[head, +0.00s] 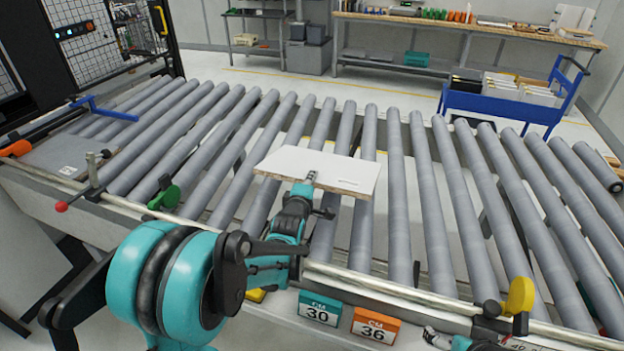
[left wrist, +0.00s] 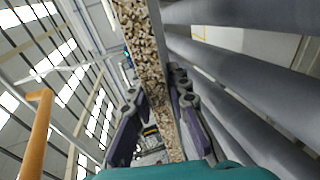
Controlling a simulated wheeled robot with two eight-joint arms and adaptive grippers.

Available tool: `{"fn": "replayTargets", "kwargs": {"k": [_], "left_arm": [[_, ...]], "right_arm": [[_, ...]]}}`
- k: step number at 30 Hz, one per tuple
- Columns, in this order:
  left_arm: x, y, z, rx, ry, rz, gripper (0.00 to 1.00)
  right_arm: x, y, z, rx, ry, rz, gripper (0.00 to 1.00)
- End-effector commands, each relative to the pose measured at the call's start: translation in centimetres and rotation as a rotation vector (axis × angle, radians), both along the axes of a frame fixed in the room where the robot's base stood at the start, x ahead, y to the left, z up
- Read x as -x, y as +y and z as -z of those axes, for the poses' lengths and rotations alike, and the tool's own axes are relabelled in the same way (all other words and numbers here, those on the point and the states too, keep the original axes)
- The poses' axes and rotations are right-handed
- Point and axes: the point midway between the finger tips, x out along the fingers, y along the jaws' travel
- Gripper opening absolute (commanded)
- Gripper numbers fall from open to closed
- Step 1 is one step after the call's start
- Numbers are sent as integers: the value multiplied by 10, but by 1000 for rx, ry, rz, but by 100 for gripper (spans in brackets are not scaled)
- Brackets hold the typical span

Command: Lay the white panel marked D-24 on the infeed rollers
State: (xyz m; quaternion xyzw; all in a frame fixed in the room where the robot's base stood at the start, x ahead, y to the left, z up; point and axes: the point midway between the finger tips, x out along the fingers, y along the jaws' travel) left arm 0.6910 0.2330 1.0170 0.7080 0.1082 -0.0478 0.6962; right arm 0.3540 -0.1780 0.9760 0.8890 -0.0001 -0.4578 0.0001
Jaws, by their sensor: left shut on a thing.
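The white panel (head: 325,168) is a thin board with a raw chipboard edge, lying about flat over the middle rollers. It carries a small dark mark near its right side, too small to read. My left gripper (head: 311,178) is shut on its near edge. In the left wrist view the chipboard edge (left wrist: 150,70) runs between the two fingers (left wrist: 160,130). The infeed rollers (head: 393,200) are grey and slanted. I cannot tell whether the panel touches them. Part of my right gripper (head: 438,338) shows at the bottom edge; its jaws are unclear.
A metal rail (head: 360,283) runs along the near side, with a green knob (head: 164,197) and a yellow knob (head: 520,295). Number signs 30 (head: 319,309) and 36 (head: 375,326) hang below. A blue cart (head: 500,105) stands behind.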

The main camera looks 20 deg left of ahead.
Motion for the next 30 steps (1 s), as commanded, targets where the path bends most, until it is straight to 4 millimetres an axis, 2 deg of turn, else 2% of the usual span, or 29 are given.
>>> {"fn": "replayTargets", "kwargs": {"k": [16,21,30], "left_arm": [[-1,0,49,0,-5,0,0],[0,0,56,0,-5,0,0],[0,0,57,1,-4,0,0]], "right_arm": [[0,0,42,0,0,0,86],[0,0,48,0,0,0,86],[0,0,48,0,0,0,86]]}}
